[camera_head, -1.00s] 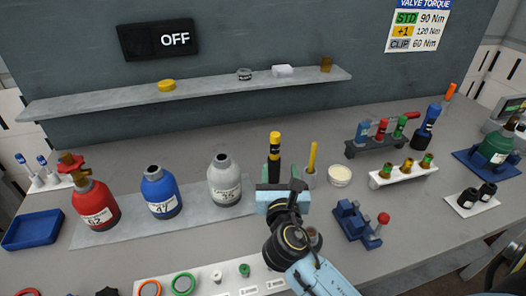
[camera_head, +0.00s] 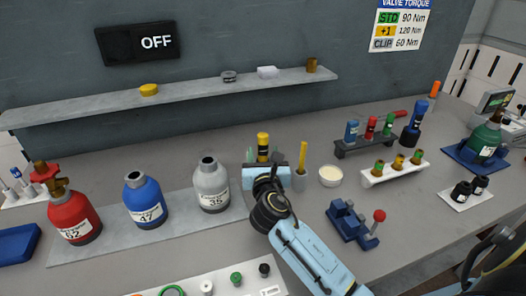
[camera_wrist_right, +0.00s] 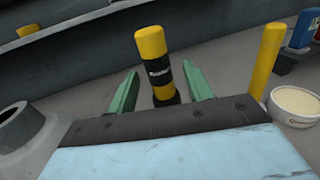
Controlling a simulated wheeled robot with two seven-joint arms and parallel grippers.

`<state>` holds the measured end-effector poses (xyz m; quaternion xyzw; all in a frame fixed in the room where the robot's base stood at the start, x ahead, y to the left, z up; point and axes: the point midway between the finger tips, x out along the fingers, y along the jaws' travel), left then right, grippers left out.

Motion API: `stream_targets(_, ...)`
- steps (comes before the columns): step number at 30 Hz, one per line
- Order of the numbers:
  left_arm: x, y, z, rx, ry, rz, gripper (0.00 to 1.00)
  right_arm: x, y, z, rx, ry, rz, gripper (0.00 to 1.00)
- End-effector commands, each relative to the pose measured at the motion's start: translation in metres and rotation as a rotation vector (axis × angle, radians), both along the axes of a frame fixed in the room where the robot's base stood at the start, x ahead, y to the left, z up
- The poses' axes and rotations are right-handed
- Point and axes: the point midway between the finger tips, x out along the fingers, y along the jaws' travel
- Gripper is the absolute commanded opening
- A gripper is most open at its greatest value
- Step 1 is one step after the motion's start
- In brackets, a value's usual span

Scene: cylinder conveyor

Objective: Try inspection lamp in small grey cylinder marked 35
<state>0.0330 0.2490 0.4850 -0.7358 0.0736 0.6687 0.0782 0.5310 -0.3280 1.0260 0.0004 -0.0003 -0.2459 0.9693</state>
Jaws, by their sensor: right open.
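The small grey cylinder marked 35 (camera_head: 211,188) stands upright with an open neck, left of my right gripper. A yellow and black lamp-like stick (camera_head: 263,143) stands upright behind the gripper. It also shows in the right wrist view (camera_wrist_right: 152,52), between the two green fingers. My right gripper (camera_head: 264,158) is open, with one finger on each side of the stick and gaps left on both sides. Its fingertips also show in the right wrist view (camera_wrist_right: 162,82). The stick's foot is partly hidden by the gripper in the head view. My left gripper is not in view.
A blue cylinder marked 47 (camera_head: 144,203) and a red one marked 62 (camera_head: 72,212) stand further left. Right of the gripper are a yellow rod in a grey holder (camera_head: 300,180), a cream-filled dish (camera_head: 331,176) and a blue clamp (camera_head: 347,222). A shelf (camera_head: 190,97) runs behind.

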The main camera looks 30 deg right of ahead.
Motion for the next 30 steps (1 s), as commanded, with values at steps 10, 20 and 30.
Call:
stream_targets(10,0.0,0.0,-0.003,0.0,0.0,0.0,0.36,0.035,-0.019,0.004,-0.001,0.0,-0.001,0.51)
stream_targets(20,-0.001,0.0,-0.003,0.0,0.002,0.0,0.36,0.035,-0.019,0.004,-0.001,0.0,0.0,0.34)
stream_targets(30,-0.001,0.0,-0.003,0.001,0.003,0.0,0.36,0.035,-0.019,0.004,-0.001,0.0,0.0,0.0)
